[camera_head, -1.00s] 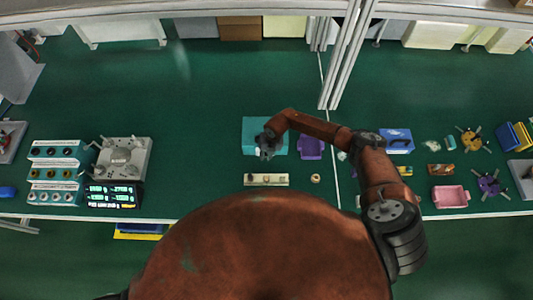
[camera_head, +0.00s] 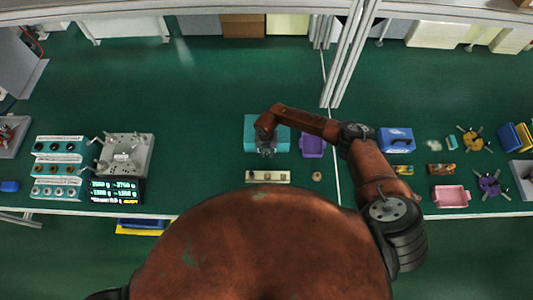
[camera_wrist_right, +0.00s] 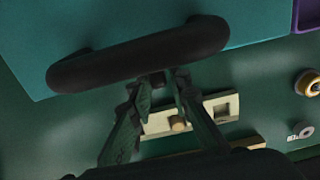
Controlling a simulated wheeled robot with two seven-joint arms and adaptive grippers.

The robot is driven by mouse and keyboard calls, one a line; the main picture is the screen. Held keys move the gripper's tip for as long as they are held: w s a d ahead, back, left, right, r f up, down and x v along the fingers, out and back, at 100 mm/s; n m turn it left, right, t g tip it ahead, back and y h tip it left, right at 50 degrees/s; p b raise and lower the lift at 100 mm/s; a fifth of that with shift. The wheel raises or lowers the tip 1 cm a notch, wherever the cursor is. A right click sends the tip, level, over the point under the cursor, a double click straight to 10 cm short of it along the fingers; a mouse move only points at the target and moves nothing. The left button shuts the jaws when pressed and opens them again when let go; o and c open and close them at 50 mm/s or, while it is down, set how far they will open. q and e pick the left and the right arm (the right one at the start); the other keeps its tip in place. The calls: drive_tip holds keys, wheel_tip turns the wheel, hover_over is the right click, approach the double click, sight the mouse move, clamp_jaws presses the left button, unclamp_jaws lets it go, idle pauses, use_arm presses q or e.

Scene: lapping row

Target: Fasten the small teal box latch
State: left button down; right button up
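My right gripper (camera_head: 266,150) points down at the box's near side. In the wrist view its fingers (camera_wrist_right: 158,84) are apart, their tips close under the bar; contact is unclear. The gripper hides part of the box. My left gripper is out of view.
A pale strip with knobs (camera_head: 267,177) and a small ring (camera_head: 317,176) lie in front of the box. A purple tray (camera_head: 313,146) stands close on its right, a blue case (camera_head: 396,140) farther right. A metal post (camera_head: 345,62) rises behind.

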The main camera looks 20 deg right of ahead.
drive_tip(key=shift+o, duration=1.3)
wheel_tip(320, 180, up, 12)
drive_tip(key=shift+a, duration=0.2)
